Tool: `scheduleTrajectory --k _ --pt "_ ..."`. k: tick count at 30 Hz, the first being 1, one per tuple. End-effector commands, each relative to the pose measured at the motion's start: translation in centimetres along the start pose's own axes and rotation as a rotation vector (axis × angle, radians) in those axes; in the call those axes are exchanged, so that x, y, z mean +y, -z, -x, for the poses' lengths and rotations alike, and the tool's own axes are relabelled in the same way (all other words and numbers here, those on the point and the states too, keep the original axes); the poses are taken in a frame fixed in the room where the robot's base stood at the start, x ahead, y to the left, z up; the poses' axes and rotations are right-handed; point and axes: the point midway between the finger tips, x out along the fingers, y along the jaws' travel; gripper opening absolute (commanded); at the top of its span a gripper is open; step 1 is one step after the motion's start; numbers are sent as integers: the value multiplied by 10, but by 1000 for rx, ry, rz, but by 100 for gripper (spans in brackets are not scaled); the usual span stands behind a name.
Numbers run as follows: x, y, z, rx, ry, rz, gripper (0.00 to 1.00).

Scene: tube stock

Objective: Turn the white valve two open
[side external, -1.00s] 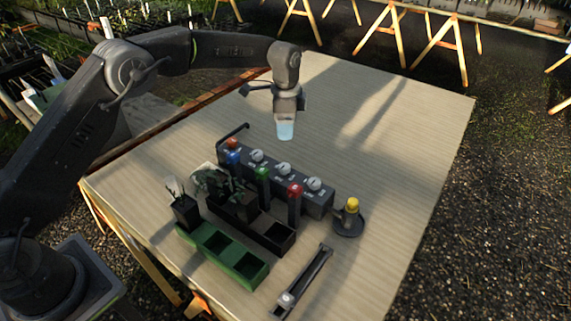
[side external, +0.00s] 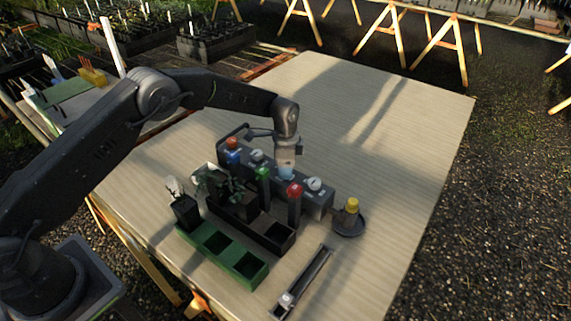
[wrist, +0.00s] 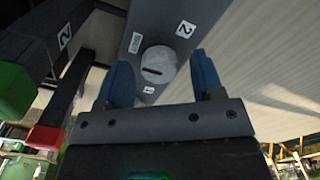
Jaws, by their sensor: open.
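The white valve two (wrist: 158,65) is a round knob with a slot, on a grey valve box (side external: 318,204). A label "2" is beside it in the wrist view. My gripper (wrist: 161,60) is open, with one blue finger on each side of the knob in that view. I cannot tell whether the fingers touch it. In the side view my gripper (side external: 285,173) points down over the middle of the box and hides this knob. Other white knobs show to its left (side external: 257,155) and right (side external: 314,184).
Posts with blue (side external: 233,158), green (side external: 263,174) and red (side external: 295,189) tops stand in front of the box. A yellow-topped piece (side external: 352,205) is at its right. A green tray (side external: 258,277), a plant pot and a slider rail (side external: 309,275) lie nearer. The table behind is clear.

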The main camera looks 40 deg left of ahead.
Motion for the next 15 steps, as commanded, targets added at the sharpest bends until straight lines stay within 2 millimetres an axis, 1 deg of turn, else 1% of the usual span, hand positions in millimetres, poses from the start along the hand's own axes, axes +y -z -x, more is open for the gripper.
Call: scheduleTrajectory --k 6,15 --pt "0 0 0 0 0 0 60" --pt "0 0 0 0 0 0 31"
